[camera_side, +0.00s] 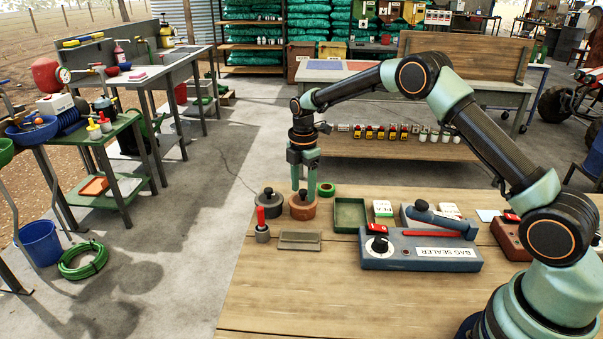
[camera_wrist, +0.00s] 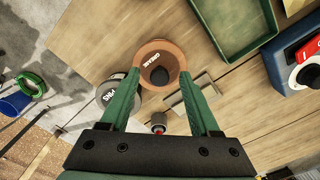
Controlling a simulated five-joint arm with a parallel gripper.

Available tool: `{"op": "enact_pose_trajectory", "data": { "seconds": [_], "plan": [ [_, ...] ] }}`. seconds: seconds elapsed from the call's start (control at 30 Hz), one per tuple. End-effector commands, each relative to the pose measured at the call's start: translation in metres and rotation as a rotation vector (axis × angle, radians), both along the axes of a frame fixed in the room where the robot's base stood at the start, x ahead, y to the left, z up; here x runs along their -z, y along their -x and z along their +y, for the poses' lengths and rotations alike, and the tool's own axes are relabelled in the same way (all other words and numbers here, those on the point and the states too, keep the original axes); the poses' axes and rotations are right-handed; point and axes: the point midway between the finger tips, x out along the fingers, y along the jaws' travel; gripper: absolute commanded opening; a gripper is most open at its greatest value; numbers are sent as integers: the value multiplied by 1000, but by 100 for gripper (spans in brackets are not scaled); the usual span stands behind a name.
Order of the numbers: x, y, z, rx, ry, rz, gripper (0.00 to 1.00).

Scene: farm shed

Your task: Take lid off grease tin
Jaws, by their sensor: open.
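The grease tin (camera_side: 302,209) is a round, reddish-brown tin on the wooden bench, with a dark knob (camera_side: 303,192) on its lid. In the wrist view the tin (camera_wrist: 161,53) shows the word GREASE, and its knob (camera_wrist: 159,76) lies between my fingertips. My gripper (camera_side: 304,183) points down over the tin, its fingers apart on either side of the knob. In the wrist view my gripper (camera_wrist: 159,74) is open, with both green fingers spread and empty. The lid appears seated on the tin. I cannot tell whether the fingers touch the knob.
A grey tin (camera_side: 267,204) with a dark knob stands close left of the grease tin. A red-handled tool in a small pot (camera_side: 262,232) and a flat grey tray (camera_side: 299,240) lie in front. A green tray (camera_side: 349,216) and the bag sealer (camera_side: 420,252) are to the right.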

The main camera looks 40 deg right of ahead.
Motion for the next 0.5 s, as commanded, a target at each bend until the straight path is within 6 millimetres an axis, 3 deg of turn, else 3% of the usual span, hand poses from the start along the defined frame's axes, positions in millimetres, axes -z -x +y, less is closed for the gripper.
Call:
{"op": "enact_pose_trajectory", "data": {
  "seconds": [0.1,0.13,0.27,0.3,0.5],
  "plan": [
    [0,0,0,0,0,0,63],
    [0,0,0,0,0,0,55],
    [0,0,0,0,0,0,5],
    [0,0,0,0,0,0,0],
    [-1,0,0,0,0,0,0]
  ]
}}
